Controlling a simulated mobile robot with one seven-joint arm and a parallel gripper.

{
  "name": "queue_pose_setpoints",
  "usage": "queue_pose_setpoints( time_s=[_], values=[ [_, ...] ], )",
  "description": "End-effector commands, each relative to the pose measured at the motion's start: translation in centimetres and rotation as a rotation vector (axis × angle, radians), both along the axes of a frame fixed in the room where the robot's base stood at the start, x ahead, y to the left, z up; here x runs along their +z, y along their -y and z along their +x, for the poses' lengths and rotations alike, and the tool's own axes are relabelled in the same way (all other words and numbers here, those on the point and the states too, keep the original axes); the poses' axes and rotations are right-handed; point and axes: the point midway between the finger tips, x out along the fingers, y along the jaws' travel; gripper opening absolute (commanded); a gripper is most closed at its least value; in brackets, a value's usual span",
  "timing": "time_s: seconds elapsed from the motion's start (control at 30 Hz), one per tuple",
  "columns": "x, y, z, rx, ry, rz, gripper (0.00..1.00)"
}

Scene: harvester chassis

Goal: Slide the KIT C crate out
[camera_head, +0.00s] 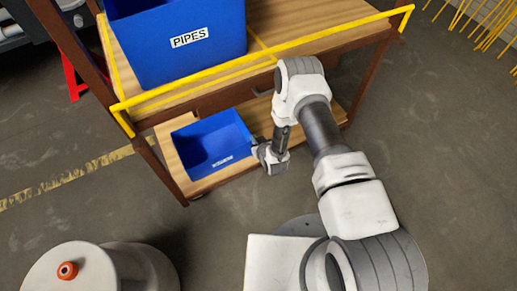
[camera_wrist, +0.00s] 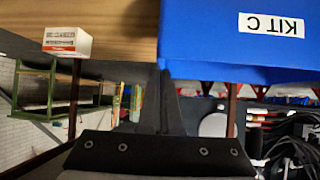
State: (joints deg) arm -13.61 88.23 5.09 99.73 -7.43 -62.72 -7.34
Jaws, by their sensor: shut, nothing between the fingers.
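The blue open KIT C crate (camera_head: 203,165) stands on the lower wooden shelf of the rack, near its left end. In the wrist view, which is upside down, the crate (camera_wrist: 205,35) fills the upper right with its KIT C label (camera_wrist: 271,24) readable. My gripper (camera_head: 256,150) is at the crate's front right corner in the head view. In the wrist view its dark fingers (camera_wrist: 167,75) are shut and empty, close beside the crate's side edge. I cannot tell whether they touch it. The crate's far side is partly hidden.
A blue PIPES crate (camera_head: 180,62) stands on the upper shelf behind a yellow rail (camera_head: 260,60). A small white and red box (camera_wrist: 68,41) is on the wood in the wrist view. A rack post (camera_head: 163,172) stands left of the crate. The floor in front is clear.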

Motion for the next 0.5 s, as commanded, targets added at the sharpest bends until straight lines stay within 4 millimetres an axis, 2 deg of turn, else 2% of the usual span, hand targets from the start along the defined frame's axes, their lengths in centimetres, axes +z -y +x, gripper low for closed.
queue_pose_setpoints(
  time_s=[0.1, 0.23, 0.5],
  values=[
    [-0.3, -1.2, 2.5, 0.000, 0.005, 0.002, 0.00],
    [-0.3, -2.1, 4.6, -0.001, 0.002, 0.000, 0.00],
    [-1.5, -2.1, 4.4, -0.001, -0.003, -0.001, 0.00]
  ],
)
